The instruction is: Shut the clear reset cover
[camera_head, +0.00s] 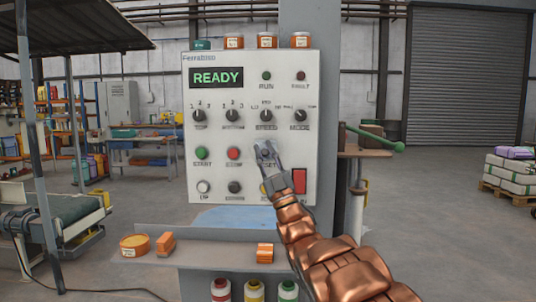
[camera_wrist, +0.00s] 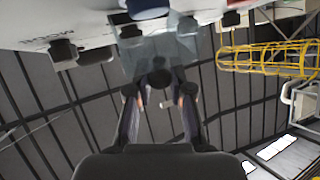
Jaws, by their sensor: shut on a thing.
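The clear reset cover (camera_wrist: 150,55) shows in the wrist view as a see-through pane standing out from the panel face, so it is open. A blue button (camera_wrist: 148,8) is at the panel beside it. My gripper (camera_wrist: 160,92) is shut on the cover's outer edge, around a small dark part there. In the head view my gripper (camera_head: 265,150) is in front of the panel (camera_head: 212,172) at the reset position and hides the button; the cover itself is hard to make out there.
Knobs and the green start (camera_head: 200,153) and red stop (camera_head: 233,153) buttons sit left of my gripper. A red switch (camera_head: 299,181) is just right of my wrist. A shelf (camera_head: 190,236) with orange blocks juts out below. A green-handled lever (camera_head: 375,139) sticks out at right.

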